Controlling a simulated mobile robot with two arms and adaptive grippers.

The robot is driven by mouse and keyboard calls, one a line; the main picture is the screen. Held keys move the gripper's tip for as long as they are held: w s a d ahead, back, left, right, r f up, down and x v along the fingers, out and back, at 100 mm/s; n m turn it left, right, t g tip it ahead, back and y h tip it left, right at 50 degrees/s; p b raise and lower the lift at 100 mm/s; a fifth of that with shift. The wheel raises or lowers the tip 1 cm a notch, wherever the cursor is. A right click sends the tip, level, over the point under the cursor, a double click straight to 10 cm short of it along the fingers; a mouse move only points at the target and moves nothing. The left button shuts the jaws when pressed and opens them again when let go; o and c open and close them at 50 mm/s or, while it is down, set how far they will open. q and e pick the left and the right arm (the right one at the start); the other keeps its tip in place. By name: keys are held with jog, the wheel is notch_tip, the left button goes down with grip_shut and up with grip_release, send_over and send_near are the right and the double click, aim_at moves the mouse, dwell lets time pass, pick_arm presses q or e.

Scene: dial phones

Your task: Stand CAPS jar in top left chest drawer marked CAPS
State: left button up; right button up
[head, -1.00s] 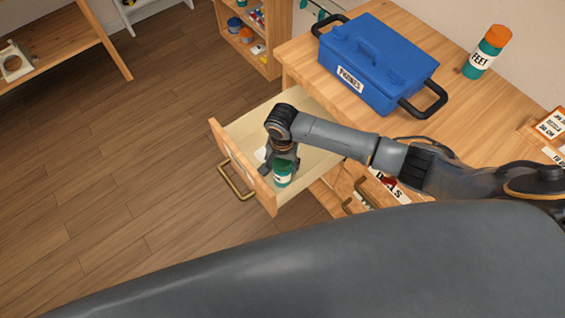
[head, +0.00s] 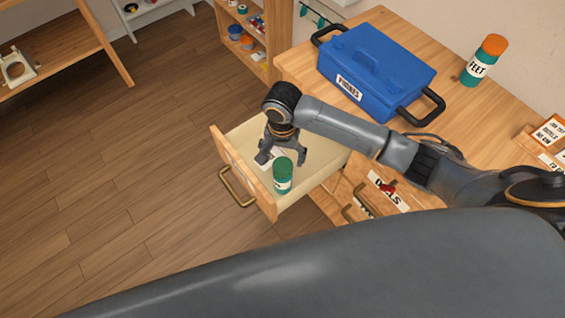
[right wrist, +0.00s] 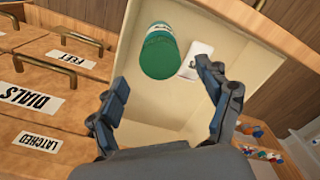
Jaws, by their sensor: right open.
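A green jar with a white label (head: 283,176) stands upright in the open chest drawer (head: 323,163), near its front; I cannot read its label. In the right wrist view the jar (right wrist: 159,54) shows its green lid, beside a white card (right wrist: 198,60) on the drawer floor. My right gripper (head: 282,160) is open over the drawer, just behind the jar and apart from it. In the right wrist view its fingers (right wrist: 162,92) are spread with nothing between them. The drawer's front marking is not readable. My left gripper is not in view.
Other drawers, one marked DIALS (right wrist: 30,97), are closed beside the open one. Open floor lies to the left.

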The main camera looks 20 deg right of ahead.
jog(key=shift+r, duration=1.45)
